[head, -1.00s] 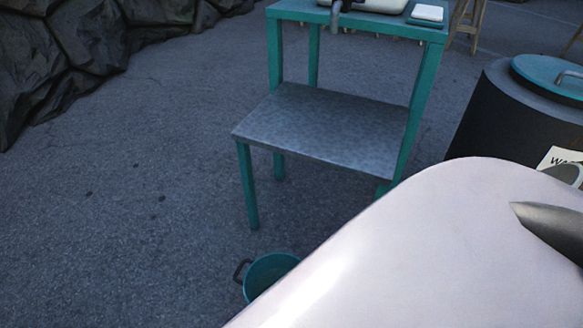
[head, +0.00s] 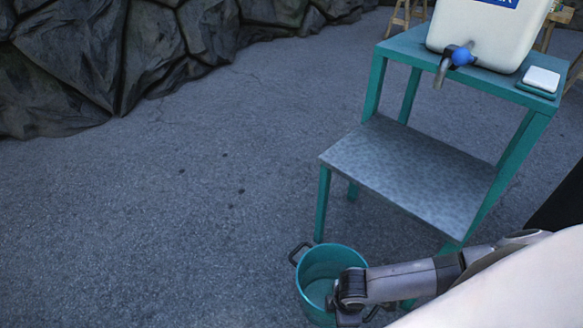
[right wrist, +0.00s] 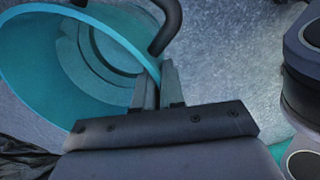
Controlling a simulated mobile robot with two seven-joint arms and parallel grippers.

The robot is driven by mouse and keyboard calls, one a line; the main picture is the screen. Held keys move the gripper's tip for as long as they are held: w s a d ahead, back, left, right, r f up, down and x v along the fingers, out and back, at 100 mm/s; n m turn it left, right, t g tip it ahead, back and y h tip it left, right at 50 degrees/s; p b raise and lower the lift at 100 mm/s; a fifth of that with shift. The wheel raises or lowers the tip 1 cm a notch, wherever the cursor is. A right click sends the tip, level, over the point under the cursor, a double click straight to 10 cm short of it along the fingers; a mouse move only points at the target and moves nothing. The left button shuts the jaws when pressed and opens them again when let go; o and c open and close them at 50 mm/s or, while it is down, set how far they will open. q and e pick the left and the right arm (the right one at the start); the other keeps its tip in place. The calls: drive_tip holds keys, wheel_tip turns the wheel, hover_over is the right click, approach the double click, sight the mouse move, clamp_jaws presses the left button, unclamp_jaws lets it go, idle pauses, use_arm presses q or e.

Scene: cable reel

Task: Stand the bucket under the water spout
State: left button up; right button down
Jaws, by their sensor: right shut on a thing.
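The teal bucket (head: 331,258) stands open side up, low in front of the stand's left front leg, with a dark handle on its left. I cannot tell if its base touches the ground. My right gripper (head: 346,288) reaches in from the right at the bucket's near right side. In the right wrist view, my right gripper (right wrist: 158,84) is shut on the wall of the bucket (right wrist: 28,72), one finger inside and one outside. The grey water spout (head: 441,72) with a blue tap hangs from the white container (head: 481,32), above the stand's lower shelf. My left gripper is not in view.
The teal stand (head: 403,44) has a bare grey lower shelf (head: 412,168) below the spout. A white block (head: 541,78) lies on its top at the right. Dark rocks (head: 190,48) line the back left. The ground left of the stand is clear.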

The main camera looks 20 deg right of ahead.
drive_tip(key=w+a+r+m, duration=0.2)
drive_tip(key=w+r+m, duration=0.65)
drive_tip(key=r, duration=0.65)
use_arm(q)
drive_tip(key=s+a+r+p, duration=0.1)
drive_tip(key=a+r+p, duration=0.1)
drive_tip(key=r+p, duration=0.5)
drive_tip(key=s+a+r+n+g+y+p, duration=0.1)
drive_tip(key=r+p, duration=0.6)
drive_tip(key=p, duration=0.9)
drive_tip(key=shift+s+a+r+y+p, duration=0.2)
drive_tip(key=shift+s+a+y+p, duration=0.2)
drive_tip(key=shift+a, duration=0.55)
use_arm(e)
wheel_tip(320, 180, up, 43)
drive_tip(key=w+a+m+g, duration=0.1)
drive_tip(key=w+m, duration=0.1)
drive_tip(key=m, duration=0.3)
drive_tip(key=shift+a+h, duration=0.2)
drive_tip(key=shift+h, duration=0.2)
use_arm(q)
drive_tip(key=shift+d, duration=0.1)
use_arm(e)
drive_tip(key=shift+d+f, duration=0.1)
drive_tip(key=shift+f, duration=0.05)
